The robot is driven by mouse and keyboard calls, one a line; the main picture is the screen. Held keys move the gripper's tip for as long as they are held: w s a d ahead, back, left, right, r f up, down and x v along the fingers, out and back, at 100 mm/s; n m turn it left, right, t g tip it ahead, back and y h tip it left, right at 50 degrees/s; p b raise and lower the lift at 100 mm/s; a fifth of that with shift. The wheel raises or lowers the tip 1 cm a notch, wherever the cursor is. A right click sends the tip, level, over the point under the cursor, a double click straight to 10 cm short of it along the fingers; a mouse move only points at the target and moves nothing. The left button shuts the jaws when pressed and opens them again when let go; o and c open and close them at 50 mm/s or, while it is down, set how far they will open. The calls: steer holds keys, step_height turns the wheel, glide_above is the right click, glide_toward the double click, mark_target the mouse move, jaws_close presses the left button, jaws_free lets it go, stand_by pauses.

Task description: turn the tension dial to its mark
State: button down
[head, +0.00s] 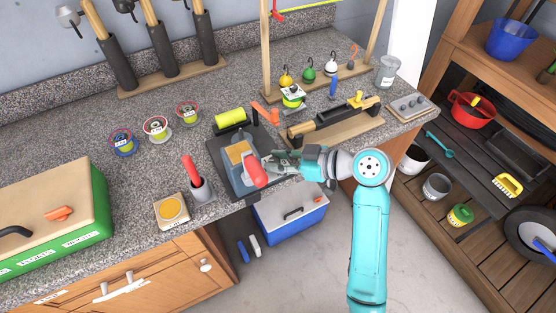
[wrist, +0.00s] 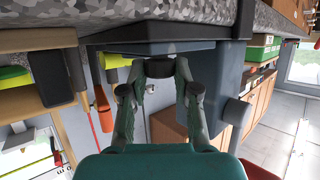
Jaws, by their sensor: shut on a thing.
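A blue-grey winder-like machine (head: 234,182) with a tan top plate and a red handle (head: 253,171) stands at the front edge of the counter. My gripper (head: 272,162) reaches in from the right against the machine's right side. In the wrist view, the fingers of my gripper (wrist: 163,68) are shut on a dark round knob, the tension dial (wrist: 160,67), on the blue-grey body (wrist: 228,85). The dial is hidden behind my gripper in the head view. I cannot make out its mark or pointer in either view.
A yellow-green spool (head: 230,119) sits behind the machine. A wooden rig (head: 335,128) lies to the right. A blue cooler (head: 290,218) is below.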

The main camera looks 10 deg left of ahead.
steer(key=shift+w+n+g, duration=0.2)
steer(key=shift+n+g, duration=1.6)
steer(key=shift+g, duration=0.4)
steer(key=c, duration=0.9)
jaws_free()
steer(key=shift+o, duration=0.2)
steer(key=shift+d, duration=0.1)
steer(key=v, duration=1.1)
steer(key=shift+d, duration=0.45)
steer(key=shift+w, duration=0.15)
